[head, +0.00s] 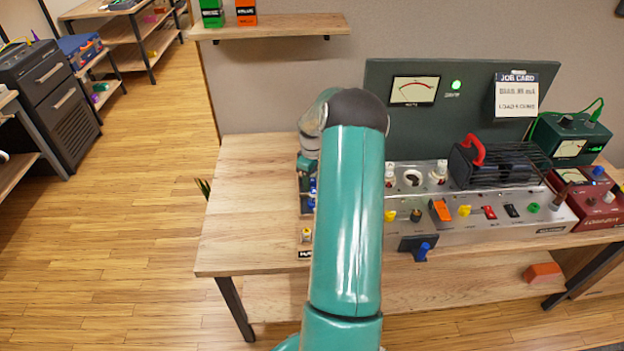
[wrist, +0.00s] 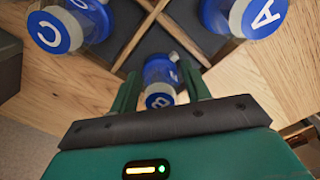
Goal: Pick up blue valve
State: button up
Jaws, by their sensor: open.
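In the wrist view, my gripper (wrist: 162,95) is open, with a finger on each side of a blue valve marked with what looks like a B (wrist: 161,75). The valve sits in a compartment of a wooden divided rack (wrist: 140,40). I cannot tell whether the fingers touch it. Two more blue-and-clear valves, marked C (wrist: 68,25) and A (wrist: 243,14), sit in neighbouring compartments. In the head view, my arm hides most of the rack, and a bit of blue valve (head: 312,188) shows at its left edge.
The rack stands on a wooden bench (head: 245,225) whose left part is clear. To the right is a metal amp chassis (head: 480,215) with switches, knobs and a dark caged unit with a red handle (head: 500,163). A wall shelf (head: 275,26) holds green and orange boxes.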

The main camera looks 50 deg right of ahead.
jog(key=c, duration=0.8)
jog(key=shift+o, duration=0.2)
jog(key=shift+r, duration=0.1)
